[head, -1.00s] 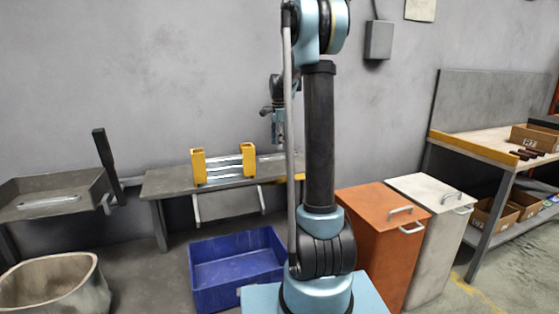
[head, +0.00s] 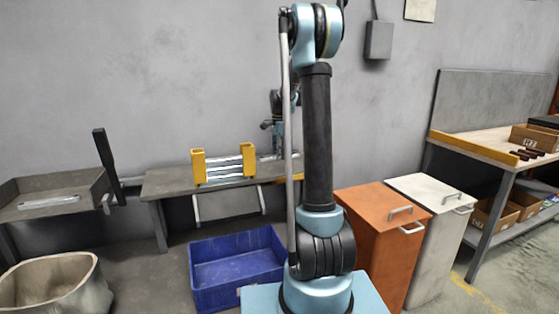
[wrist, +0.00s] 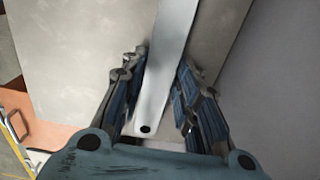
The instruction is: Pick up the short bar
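A flat light grey metal bar (wrist: 163,62) with a dark round hole near its close end lies between the fingers of my gripper (wrist: 163,65) in the wrist view. My gripper is open, with one finger on each side of the bar and its tips close to the edges. I cannot tell whether either finger touches it. In the head view my gripper (head: 278,148) is low over the right part of the grey bench (head: 165,184), partly hidden by my own arm. The bar under it is hardly visible there.
A yellow-ended rack (head: 198,168) with several bars stands on the bench, left of my gripper. A grey tray (head: 22,211) at left holds another bar (head: 48,202). A blue crate (head: 235,285), an orange bin (head: 375,230) and a white bin (head: 435,230) stand on the floor.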

